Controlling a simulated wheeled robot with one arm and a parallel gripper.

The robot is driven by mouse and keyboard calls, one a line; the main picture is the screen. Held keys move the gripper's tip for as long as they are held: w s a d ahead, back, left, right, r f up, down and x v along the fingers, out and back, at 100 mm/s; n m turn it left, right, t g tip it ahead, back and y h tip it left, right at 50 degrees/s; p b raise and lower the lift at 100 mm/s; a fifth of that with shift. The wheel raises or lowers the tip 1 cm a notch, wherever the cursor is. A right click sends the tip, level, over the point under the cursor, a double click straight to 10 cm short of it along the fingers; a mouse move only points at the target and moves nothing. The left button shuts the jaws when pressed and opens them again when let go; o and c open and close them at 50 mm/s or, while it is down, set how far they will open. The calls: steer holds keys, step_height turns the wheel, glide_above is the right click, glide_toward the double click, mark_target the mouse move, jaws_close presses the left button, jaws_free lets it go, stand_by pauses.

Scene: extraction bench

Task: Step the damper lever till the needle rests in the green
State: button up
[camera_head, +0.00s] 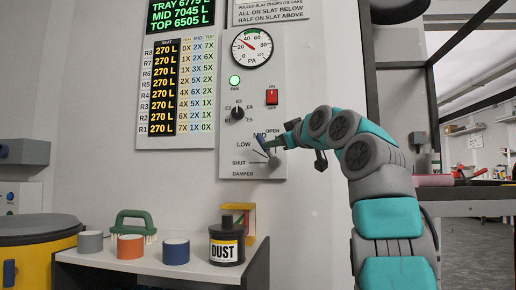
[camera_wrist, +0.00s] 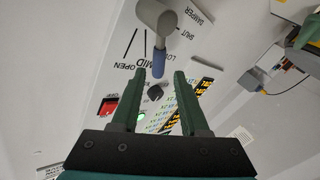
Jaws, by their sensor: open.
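The damper lever shows in the wrist view with a grey hub (camera_wrist: 155,17) and a blue grip (camera_wrist: 159,62). The grip appears between the MID and LOW labels, but the angled view makes its exact mark hard to tell. My gripper (camera_wrist: 160,73) is open, with one green finger on each side of the grip's end; contact is not visible. In the head view my gripper (camera_head: 283,141) is at the damper plate and partly covers the lever (camera_head: 273,161). The pressure gauge (camera_head: 252,47) has a red needle pointing up-left, apparently left of the green band at the top.
Above the damper plate are a selector knob (camera_head: 238,113), a red switch (camera_head: 272,97) and a lit green fan lamp (camera_head: 235,80). A shelf (camera_head: 150,268) below holds a black DUST jar (camera_head: 227,243) and several coloured cups.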

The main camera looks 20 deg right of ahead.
mark_target(268, 151)
steer(key=shift+w+a+r+p, duration=0.1)
steer(key=shift+w+r+p, duration=0.2)
steer(key=shift+w+p, duration=0.25)
steer(key=w+p, duration=0.3)
steer(key=w, duration=0.3)
steer(key=shift+a+p, duration=0.1)
steer(key=shift+p, duration=0.2)
steer(key=shift+w+f, duration=0.15)
steer(key=shift+w, duration=0.3)
jaws_close()
steer(key=shift+a, duration=0.1)
